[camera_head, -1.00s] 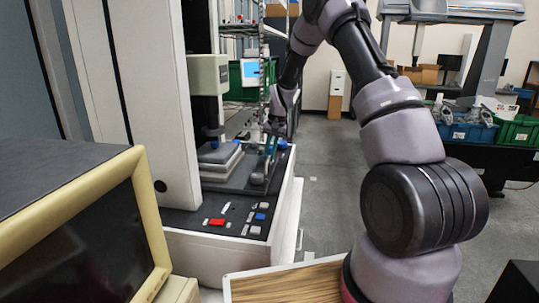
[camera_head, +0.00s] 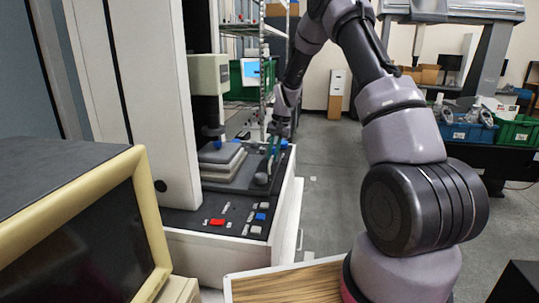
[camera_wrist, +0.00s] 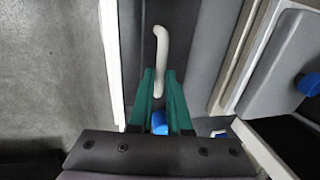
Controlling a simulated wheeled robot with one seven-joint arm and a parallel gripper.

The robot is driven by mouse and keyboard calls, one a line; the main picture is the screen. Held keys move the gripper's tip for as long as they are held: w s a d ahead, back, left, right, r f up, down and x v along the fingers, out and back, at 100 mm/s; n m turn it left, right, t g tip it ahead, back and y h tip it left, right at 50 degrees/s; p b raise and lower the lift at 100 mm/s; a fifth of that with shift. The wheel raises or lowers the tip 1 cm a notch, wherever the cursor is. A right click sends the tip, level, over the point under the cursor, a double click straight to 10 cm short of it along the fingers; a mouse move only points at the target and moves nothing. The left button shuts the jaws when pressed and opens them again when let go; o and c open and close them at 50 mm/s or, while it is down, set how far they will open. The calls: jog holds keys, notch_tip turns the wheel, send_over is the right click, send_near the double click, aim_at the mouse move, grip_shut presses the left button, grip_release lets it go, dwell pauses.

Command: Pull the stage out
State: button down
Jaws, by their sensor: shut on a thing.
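The stage (camera_head: 222,172), a stack of grey plates, sits on the dark bed of the measuring machine under its head. In the wrist view its grey block (camera_wrist: 285,60) shows at the right, with a blue knob. A pale curved handle (camera_wrist: 160,45) stands out between my gripper's green fingers. My gripper (camera_wrist: 161,76) is shut on this handle at its lower end. In the head view my gripper (camera_head: 273,150) is at the right side of the stage, partly hidden by my own wrist.
A control panel (camera_head: 240,218) with red, blue and grey buttons is at the machine's front. A beige monitor (camera_head: 80,235) stands at the near left. Open grey floor (camera_head: 330,180) lies right of the machine. Blue and green bins (camera_head: 468,130) are at the far right.

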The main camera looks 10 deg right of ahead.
jog(key=s+d, duration=0.4)
jog(key=d, duration=0.6)
jog(key=c, duration=0.9)
grip_release()
jog(key=shift+o, duration=0.2)
jog(key=v, duration=1)
jog(key=shift+r, duration=0.4)
jog(key=shift+r, duration=0.1)
